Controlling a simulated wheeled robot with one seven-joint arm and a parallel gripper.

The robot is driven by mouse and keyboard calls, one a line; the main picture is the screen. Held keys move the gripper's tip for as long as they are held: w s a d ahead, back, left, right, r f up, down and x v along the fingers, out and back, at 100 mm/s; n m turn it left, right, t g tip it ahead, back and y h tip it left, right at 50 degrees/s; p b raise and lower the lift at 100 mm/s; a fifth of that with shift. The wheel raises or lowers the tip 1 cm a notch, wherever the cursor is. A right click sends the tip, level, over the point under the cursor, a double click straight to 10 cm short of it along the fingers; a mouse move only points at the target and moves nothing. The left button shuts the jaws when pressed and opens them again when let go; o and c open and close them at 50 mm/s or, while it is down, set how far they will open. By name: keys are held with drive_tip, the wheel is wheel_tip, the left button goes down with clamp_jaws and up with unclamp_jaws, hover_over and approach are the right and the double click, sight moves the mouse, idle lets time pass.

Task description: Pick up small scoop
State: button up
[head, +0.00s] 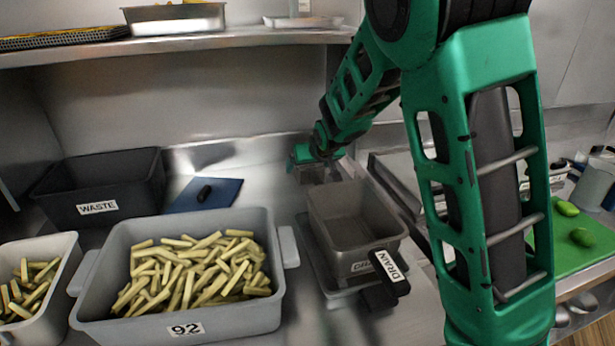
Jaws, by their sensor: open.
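I cannot clearly make out a small scoop in the head view. My gripper (318,175) hangs from my green arm, right of the blue mat and just behind the grey DRAIN container (352,255). It points down and is open, with nothing visible in it. Its fingertips are small in the picture and partly hidden by the container's back rim.
A grey tub (180,325) of cut fries, marked 92, stands front left, with a smaller light tub (55,315) beside it. A black WASTE bin (98,187) is behind. A shelf (180,42) with trays runs overhead. A green board (585,240) with vegetables is at right.

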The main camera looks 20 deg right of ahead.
drive_tip(key=c, duration=1.8)
wheel_tip(320, 180, up, 10)
drive_tip(key=shift+r, duration=0.1)
drive_tip(key=shift+c, duration=0.2)
